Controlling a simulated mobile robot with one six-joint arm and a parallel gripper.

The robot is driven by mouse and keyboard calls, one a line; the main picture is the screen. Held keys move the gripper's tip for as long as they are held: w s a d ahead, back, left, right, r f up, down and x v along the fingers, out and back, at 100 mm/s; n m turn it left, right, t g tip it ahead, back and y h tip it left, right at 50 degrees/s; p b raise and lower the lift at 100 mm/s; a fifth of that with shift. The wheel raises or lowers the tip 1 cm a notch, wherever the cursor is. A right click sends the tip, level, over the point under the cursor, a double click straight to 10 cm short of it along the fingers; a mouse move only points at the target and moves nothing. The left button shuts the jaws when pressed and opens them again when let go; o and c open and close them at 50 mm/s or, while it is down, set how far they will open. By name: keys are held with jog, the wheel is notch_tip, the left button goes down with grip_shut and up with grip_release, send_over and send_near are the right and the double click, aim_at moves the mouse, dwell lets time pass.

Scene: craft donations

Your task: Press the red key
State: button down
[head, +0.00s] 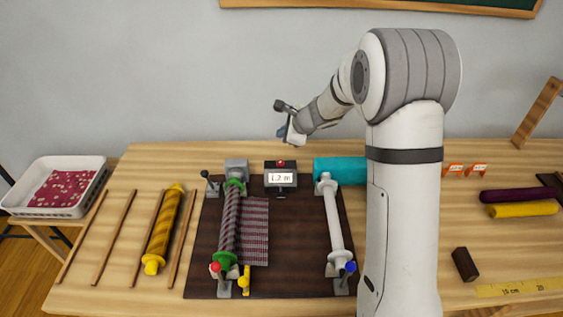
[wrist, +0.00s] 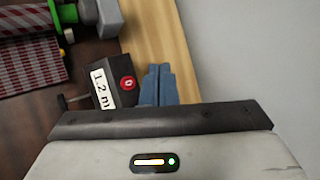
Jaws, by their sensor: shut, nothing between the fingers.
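The red key (head: 281,162) sits on top of a small dark counter box (head: 269,189) whose white display reads 1.2 m. In the wrist view the red key (wrist: 127,83) shows a white mark and lies just left of my fingertips, beside the display (wrist: 102,90). My gripper (head: 281,132) is in the air above the counter, apart from the key in the head view. Its blue fingers (wrist: 158,85) are together and empty. Nothing hides the key in either view.
A roll of patterned cloth (head: 229,218) on a stand is left of the counter, a white roller (head: 335,220) right. A yellow roll (head: 163,230) and a white tray (head: 95,163) are further left.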

aim_at(283, 163)
notch_tip(283, 163, down, 8)
jog(key=b, duration=0.6)
jog(key=shift+f+b, duration=0.4)
jog(key=shift+b, duration=0.2)
dwell(1.3)
jog(key=shift+f+b, duration=0.4)
jog(key=shift+b, duration=0.15)
jog(key=shift+f+b, duration=0.45)
jog(key=shift+b, duration=0.1)
dwell(0.5)
jog(key=shift+r, duration=0.1)
jog(key=shift+r+p, duration=0.7)
jog(key=shift+r, duration=0.1)
